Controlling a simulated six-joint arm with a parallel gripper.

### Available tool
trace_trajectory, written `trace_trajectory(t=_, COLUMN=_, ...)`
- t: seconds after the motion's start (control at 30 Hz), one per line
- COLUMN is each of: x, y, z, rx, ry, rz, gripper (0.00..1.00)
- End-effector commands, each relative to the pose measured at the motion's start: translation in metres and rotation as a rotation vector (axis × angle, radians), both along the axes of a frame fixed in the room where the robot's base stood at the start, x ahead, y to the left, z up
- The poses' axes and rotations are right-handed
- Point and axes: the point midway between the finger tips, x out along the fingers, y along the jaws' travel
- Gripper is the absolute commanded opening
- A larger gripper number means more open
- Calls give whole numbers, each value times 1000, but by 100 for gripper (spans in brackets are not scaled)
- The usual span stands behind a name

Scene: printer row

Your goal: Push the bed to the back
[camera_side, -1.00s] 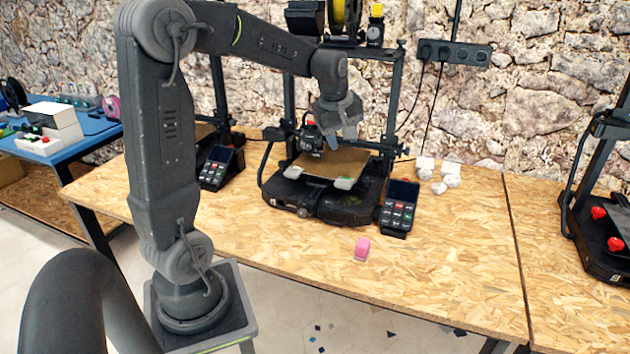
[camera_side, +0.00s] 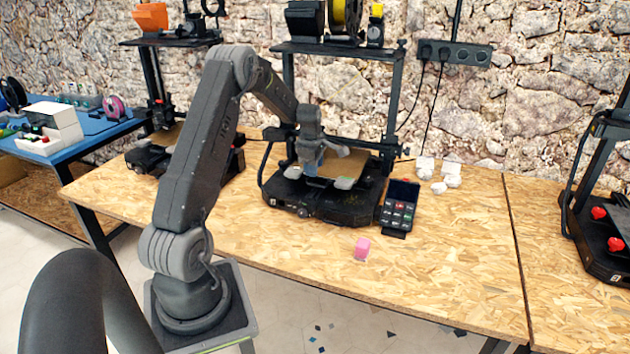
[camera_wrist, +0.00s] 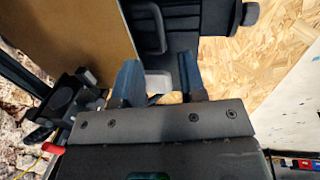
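The printer bed is a brown plate (camera_side: 368,165) with pale grey corner tabs, on the black middle printer (camera_side: 320,204). In the wrist view the brown plate (camera_wrist: 72,35) fills the upper left. My gripper (camera_side: 314,172) points down at the bed's front edge, between the two front corners. In the wrist view my gripper (camera_wrist: 158,75) has its two blue fingers apart. A pale grey tab (camera_wrist: 158,84) shows between and below them, with nothing clearly clamped. I cannot tell whether the fingers touch the bed. My arm hides part of the bed and print head.
A control screen box (camera_side: 399,207) stands right of the printer. A pink block (camera_side: 362,248) lies on the table in front. White crumpled pieces (camera_side: 440,180) lie at the back right. Another printer (camera_side: 150,155) stands to the left. The table front is mostly clear.

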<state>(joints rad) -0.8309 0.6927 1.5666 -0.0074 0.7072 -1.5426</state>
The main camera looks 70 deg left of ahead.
Motion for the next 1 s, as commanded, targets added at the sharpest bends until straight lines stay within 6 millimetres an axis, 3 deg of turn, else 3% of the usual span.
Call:
trace_trajectory(t=0.1, x=3, y=2, z=-24, rx=-3, ry=1, rz=-1, gripper=38)
trace_trajectory(t=0.3, x=6, y=6, z=-49, rx=0, ry=0, rz=-2, gripper=38)
trace_trajectory(t=0.73, x=7, y=7, z=-57, rx=0, ry=-1, rz=-2, gripper=38)
trace_trajectory(t=1.0, x=7, y=7, z=-57, rx=0, ry=-1, rz=-2, gripper=12)
